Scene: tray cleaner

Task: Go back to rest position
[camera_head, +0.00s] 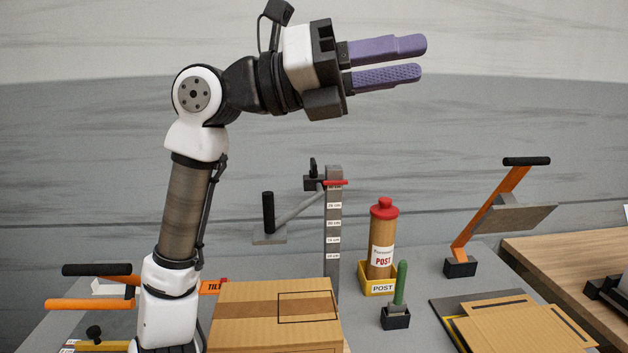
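My gripper (421,59) is raised high above the table at the upper middle of the view. Its two purple fingers point right, roughly level. A narrow gap shows between them, with the textured face of the lower finger visible, and nothing is held. The gripper touches no object. My arm rises from the lower left and bends right at the top.
On the grey table (95,316) stand a cardboard box (262,311), a graduated grey post (334,228), a red-capped tube (380,258) in a yellow holder (379,288), a green peg (400,283) and an orange lever (486,218). Flat cardboard (520,330) lies right, near a wooden table (560,258).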

